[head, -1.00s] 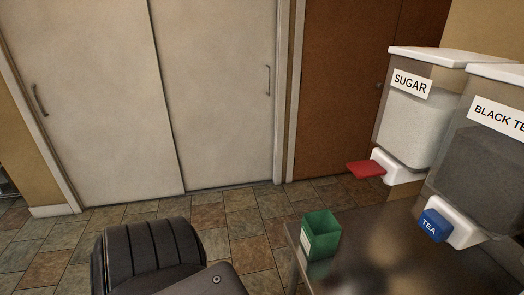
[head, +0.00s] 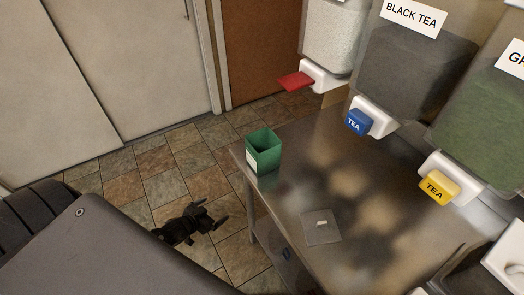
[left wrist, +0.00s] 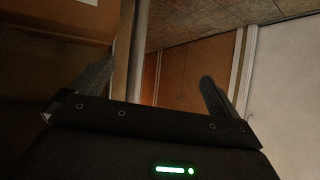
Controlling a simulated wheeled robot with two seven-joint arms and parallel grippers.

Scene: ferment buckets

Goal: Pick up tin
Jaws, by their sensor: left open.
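The green tin (head: 263,152) is an open-topped square box with a pale label on its front. It stands upright near the left corner of the metal table in the head view. My left gripper (head: 222,217) is open and empty, left of the table and below the tin in the picture, apart from it. In the left wrist view its two fingers (left wrist: 155,85) are spread with nothing between them. The tin is not visible in the left wrist view. My right gripper is not in view.
The metal table (head: 345,165) holds a flat square lid with a small knob (head: 321,226). Dispensers with a red lever (head: 295,81), a blue tea lever (head: 354,121) and a yellow tea lever (head: 438,187) overhang its back. Tiled floor (head: 165,165) is clear left of the table.

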